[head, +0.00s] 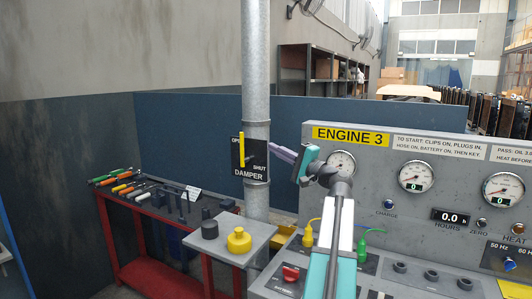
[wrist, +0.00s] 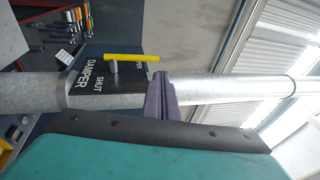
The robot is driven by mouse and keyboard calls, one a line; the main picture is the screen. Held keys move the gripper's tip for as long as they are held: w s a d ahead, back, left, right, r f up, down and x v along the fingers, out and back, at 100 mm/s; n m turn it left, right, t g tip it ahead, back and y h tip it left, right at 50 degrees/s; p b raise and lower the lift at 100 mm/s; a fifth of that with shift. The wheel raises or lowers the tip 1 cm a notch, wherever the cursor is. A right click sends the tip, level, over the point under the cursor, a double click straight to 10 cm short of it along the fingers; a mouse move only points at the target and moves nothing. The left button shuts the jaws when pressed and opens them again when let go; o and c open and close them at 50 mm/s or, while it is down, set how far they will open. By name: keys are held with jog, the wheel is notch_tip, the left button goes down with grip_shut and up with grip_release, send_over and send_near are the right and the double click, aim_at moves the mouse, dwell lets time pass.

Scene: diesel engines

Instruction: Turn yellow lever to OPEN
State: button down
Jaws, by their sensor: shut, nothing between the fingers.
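The yellow lever (head: 242,150) stands upright on the black DAMPER plate (head: 256,163), fixed to a grey vertical pipe. The lever's upper end is at the OPEN label, which is partly hidden; SHUT is to the right. In the wrist view, which is turned sideways, the lever (wrist: 130,57) lies along the pipe with a grey hub near one end. My gripper (head: 271,147) is shut and empty, with purple fingers pointing left at the lever from its right. A gap shows between them in the head view. The fingertips (wrist: 159,75) also show near the lever's free end in the wrist view.
The ENGINE 3 panel (head: 350,136) with gauges stands at the right, behind my arm. A grey shelf (head: 228,236) with a yellow knob and dark cap is below the plate. A red tool bench (head: 160,217) is at the left. Space around the lever looks clear.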

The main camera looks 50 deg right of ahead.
jog(key=shift+s, duration=0.95)
